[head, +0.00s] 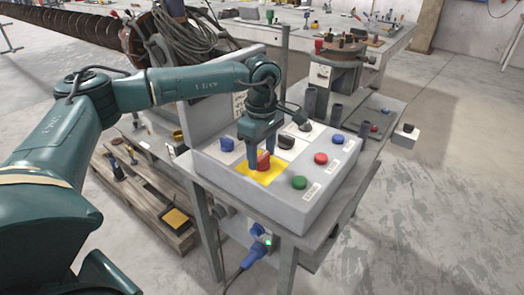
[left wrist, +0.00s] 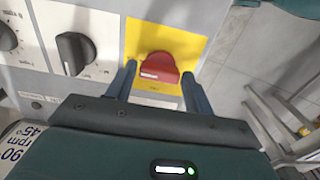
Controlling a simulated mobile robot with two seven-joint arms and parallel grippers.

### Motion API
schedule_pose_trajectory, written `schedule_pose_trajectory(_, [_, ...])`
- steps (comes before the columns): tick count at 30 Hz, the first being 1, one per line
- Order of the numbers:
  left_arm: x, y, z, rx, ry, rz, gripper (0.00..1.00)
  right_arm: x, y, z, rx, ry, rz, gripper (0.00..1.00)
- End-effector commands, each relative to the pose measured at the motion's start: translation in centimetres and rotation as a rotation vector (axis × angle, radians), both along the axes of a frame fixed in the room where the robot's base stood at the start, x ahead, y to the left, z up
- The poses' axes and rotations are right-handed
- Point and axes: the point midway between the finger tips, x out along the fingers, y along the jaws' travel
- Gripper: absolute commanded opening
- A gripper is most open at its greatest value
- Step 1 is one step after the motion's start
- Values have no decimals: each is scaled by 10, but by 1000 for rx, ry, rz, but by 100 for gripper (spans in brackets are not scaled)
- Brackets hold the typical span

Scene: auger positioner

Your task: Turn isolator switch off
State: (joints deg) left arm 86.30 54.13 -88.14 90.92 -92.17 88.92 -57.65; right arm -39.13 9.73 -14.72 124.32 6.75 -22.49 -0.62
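The isolator switch is a red knob (head: 263,160) on a yellow plate (head: 270,176) on the grey control box (head: 237,184). In the left wrist view the red knob (left wrist: 159,68) sits on its yellow plate (left wrist: 145,35) with a white mark along its handle. My left gripper (head: 262,168) points down over the knob. Its two fingers (left wrist: 163,82) stand apart on either side of the knob's near part, with visible gaps, so it looks open. The fingers partly cover the yellow plate in the head view. My right gripper is not in view.
A dark knob (left wrist: 75,53) is left of the switch. A blue plug (head: 258,250) hangs below.

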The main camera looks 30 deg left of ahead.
Motion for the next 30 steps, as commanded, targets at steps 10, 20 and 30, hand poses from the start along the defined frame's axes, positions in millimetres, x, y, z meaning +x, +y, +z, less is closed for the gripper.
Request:
schedule_pose_trajectory(10, [0, 0, 0, 0, 0, 0, 23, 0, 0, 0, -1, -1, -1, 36])
schedule_pose_trajectory(20, [0, 0, 0, -1, 1, 38, 21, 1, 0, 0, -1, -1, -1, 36])
schedule_pose_trajectory(30, [0, -1, 0, -2, 1, 260, 21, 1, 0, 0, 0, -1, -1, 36])
